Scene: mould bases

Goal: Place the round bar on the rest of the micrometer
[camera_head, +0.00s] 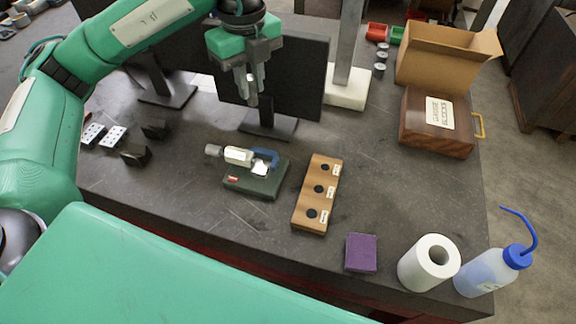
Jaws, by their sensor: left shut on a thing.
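My left gripper (251,92) hangs in the upper middle of the head view, fingers pointing down, in front of a dark monitor. It is shut on a small light-grey piece, the round bar (251,99), which is mostly hidden between the fingers. The micrometer (238,155) has a white barrel and a blue frame and lies on a dark green base (245,184) on the table. A small white rest (260,169) shows beside the blue frame. The gripper is beyond the micrometer and above the table, apart from it. My right gripper is not in view.
A wooden block (325,170) with several dark holes stands right of the micrometer. A purple block (361,253), a paper roll (415,275) and a wash bottle (485,275) stand at the front right. The monitor (300,75) stands behind.

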